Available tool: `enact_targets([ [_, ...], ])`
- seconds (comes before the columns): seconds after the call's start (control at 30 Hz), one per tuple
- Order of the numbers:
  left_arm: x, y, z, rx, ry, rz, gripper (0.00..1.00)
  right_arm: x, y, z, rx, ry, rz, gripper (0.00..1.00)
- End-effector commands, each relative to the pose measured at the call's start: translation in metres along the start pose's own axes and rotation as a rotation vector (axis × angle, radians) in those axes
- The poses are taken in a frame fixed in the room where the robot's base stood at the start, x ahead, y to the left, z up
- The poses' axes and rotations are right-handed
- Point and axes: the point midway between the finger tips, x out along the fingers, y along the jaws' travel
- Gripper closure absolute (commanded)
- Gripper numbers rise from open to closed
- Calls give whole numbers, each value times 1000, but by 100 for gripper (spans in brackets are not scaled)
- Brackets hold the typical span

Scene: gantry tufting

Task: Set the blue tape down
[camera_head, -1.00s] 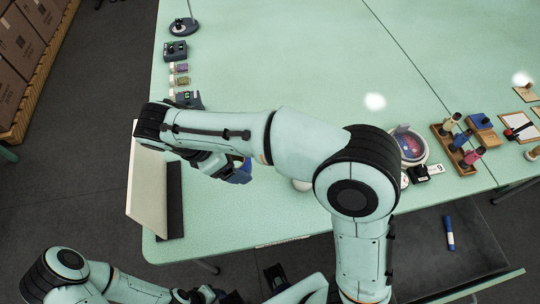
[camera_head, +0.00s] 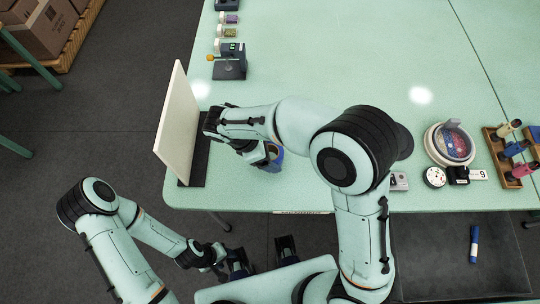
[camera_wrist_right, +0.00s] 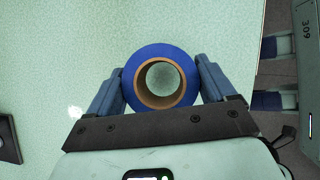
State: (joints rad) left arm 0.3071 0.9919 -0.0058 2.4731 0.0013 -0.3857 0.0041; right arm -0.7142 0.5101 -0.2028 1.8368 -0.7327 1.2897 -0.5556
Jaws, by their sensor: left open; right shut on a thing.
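The blue tape (camera_head: 277,154) is a roll with a brown cardboard core. My right gripper (camera_head: 264,155) is shut on it near the table's front left, and my arm partly covers it in the head view. In the right wrist view the blue tape (camera_wrist_right: 165,50) sits between the two fingers of my right gripper (camera_wrist_right: 160,82), and pale green tabletop shows through its core. I cannot tell whether the roll touches the table. My left gripper (camera_head: 263,257) is open and empty, in front of the table's edge.
A white upright panel (camera_head: 178,120) with a dark base (camera_head: 199,165) stands left of my right gripper. Small devices and spools (camera_head: 228,32) line the left edge. A round dish (camera_head: 450,143) and a wooden rack (camera_head: 497,150) stand right. The table (camera_head: 350,50) is clear behind my arm.

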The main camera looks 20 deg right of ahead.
Motion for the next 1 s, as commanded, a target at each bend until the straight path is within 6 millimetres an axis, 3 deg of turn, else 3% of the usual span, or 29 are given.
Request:
enact_targets([
  [0.17,4,-2,0,-1,-2,-1,49,24,0,-14,-1,-2,-2,48],
  [0.53,6,-2,1,-1,-2,-1,49,28,0,-16,-1,0,0,48],
  [0.57,6,-2,1,-1,-2,-1,49,28,0,-16,-1,0,0,13],
  [0.6,5,-2,1,-1,-2,-1,49,28,0,-16,-1,0,0,0],
  [0.87,4,-2,0,-1,-2,-1,49,26,0,-15,0,0,0,0],
  [1.0,2,-1,0,0,-1,0,49,14,0,-14,0,1,2,0],
])
